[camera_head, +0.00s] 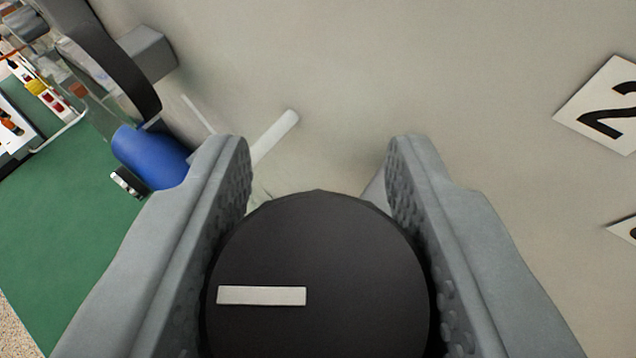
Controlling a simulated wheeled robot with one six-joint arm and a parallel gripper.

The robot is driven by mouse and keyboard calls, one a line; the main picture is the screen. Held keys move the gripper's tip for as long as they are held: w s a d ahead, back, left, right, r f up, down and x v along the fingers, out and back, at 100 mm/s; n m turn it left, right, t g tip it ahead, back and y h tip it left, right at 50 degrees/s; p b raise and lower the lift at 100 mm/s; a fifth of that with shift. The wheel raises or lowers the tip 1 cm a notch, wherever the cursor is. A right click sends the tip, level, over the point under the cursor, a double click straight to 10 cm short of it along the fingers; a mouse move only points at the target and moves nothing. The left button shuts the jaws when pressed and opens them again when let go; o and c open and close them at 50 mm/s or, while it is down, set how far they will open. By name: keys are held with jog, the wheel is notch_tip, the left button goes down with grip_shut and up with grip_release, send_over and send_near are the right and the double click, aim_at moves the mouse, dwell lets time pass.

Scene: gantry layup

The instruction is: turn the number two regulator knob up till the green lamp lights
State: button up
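The regulator knob (330,240) is a round black knob with a white pointer bar, at bottom centre. Its pointer bar lies level in the picture, running from near the middle to the left edge. My gripper (318,160) straddles the knob, one grey finger on each side. The knob fills the gap and both ribbed pads appear to meet its sides; its lower edge is cut off. A white plate with a black "2" (606,108) is on the beige panel at upper right. No lit green lamp is in view.
The beige panel (460,60) fills most of the view. A white rod-like mark (276,134) shows behind the left finger. A blue cylinder (150,158), a grey block (148,52) and a green surface (60,230) lie left. Another plate (625,229) is cut off at right.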

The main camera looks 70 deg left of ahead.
jog(key=shift+c, duration=1.3)
jog(key=shift+t, duration=0.3)
